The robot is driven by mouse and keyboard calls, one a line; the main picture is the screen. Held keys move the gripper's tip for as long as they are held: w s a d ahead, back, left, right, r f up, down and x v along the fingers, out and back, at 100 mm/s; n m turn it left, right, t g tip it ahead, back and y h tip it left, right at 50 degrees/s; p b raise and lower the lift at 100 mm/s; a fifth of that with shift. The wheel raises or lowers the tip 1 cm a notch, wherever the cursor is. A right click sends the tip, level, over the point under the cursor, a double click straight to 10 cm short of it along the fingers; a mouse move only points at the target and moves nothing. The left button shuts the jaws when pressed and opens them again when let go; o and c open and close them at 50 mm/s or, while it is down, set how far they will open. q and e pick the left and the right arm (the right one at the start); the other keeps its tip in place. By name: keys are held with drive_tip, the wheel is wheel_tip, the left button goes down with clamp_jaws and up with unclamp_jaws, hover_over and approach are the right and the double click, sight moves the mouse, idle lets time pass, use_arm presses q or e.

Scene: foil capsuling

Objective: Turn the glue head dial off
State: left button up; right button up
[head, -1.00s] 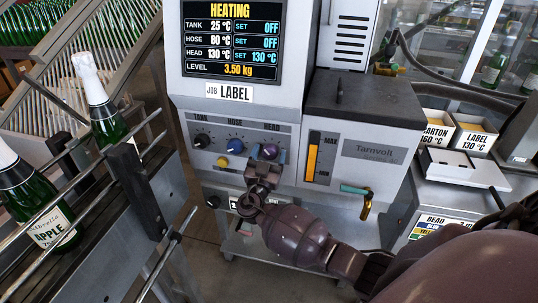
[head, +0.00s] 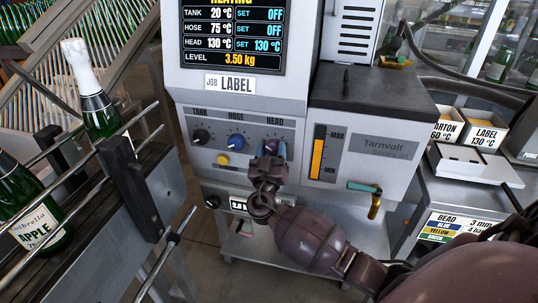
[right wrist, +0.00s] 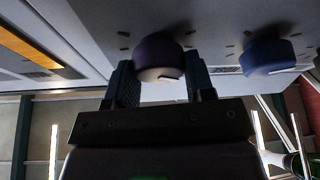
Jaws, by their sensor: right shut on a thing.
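The purple head dial (head: 271,147) is the rightmost of three dials on the grey glue unit's panel. My right gripper (head: 268,161) is shut on it and partly hides it in the head view. In the right wrist view the dial (right wrist: 160,58) sits between the two fingers. The dial's pointer angle is hard to read. The display (head: 232,36) reads head 130 °C with set 130 °C, and tank and hose set OFF. My left gripper is out of view.
The black tank dial (head: 201,136) and blue hose dial (head: 236,141) are left of my gripper, with a yellow button (head: 222,159) below. A teal-handled tap (head: 372,190) sticks out at right. A rail conveyor with bottles (head: 95,105) stands at left.

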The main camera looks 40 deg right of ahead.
drive_tip(key=n+t+y, duration=0.1)
drive_tip(key=n+y, duration=0.1)
drive_tip(key=n, duration=0.3)
drive_tip(key=n+y, duration=0.2)
drive_tip(key=n, duration=0.1)
drive_tip(key=shift+r+n+t+p, duration=0.1)
drive_tip(key=shift+n+t+p, duration=0.2)
drive_tip(key=shift+n+p, duration=0.1)
drive_tip(key=n+y+p, duration=0.1)
drive_tip(key=n, duration=0.2)
drive_tip(key=shift+r+p, duration=0.1)
drive_tip(key=shift+p, duration=0.2)
drive_tip(key=n+y+p, duration=0.1)
drive_tip(key=n+p, duration=0.1)
drive_tip(key=shift+n, duration=0.4)
drive_tip(key=shift+f+n+g+y+p, duration=0.3)
drive_tip(key=shift+n+g, duration=0.1)
drive_tip(key=shift+n, duration=0.1)
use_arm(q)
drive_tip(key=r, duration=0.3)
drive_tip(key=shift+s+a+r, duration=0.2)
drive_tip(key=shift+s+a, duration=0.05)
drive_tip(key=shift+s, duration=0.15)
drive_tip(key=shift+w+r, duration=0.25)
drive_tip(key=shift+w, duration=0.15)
use_arm(e)
drive_tip(key=o, duration=0.9)
drive_tip(key=shift+a, duration=0.1)
